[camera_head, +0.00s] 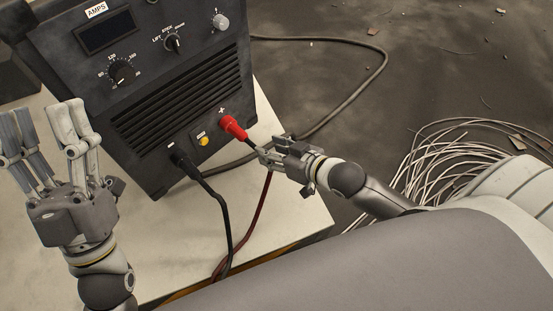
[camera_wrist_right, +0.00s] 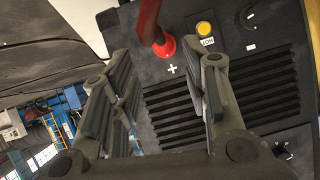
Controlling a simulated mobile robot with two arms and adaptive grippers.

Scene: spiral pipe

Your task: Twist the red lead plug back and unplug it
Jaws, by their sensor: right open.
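The red lead plug (camera_head: 233,127) sits in the "+" socket on the lower front of the dark welding machine (camera_head: 150,80), with its lead hanging down. In the right wrist view the red plug (camera_wrist_right: 164,44) shows near the top, between the directions of the two fingers and beyond their tips. My right gripper (camera_head: 264,152) is open, just below and right of the plug; I cannot tell whether a finger touches its lead. My left gripper (camera_head: 42,122) is open and empty, fingers pointing up, left of the machine's front.
A black plug (camera_head: 181,158) with a black cable sits left of the red one, with a yellow button (camera_head: 203,141) between them. The machine stands on a pale table (camera_head: 285,215). A cable coil (camera_head: 450,150) lies on the floor at right.

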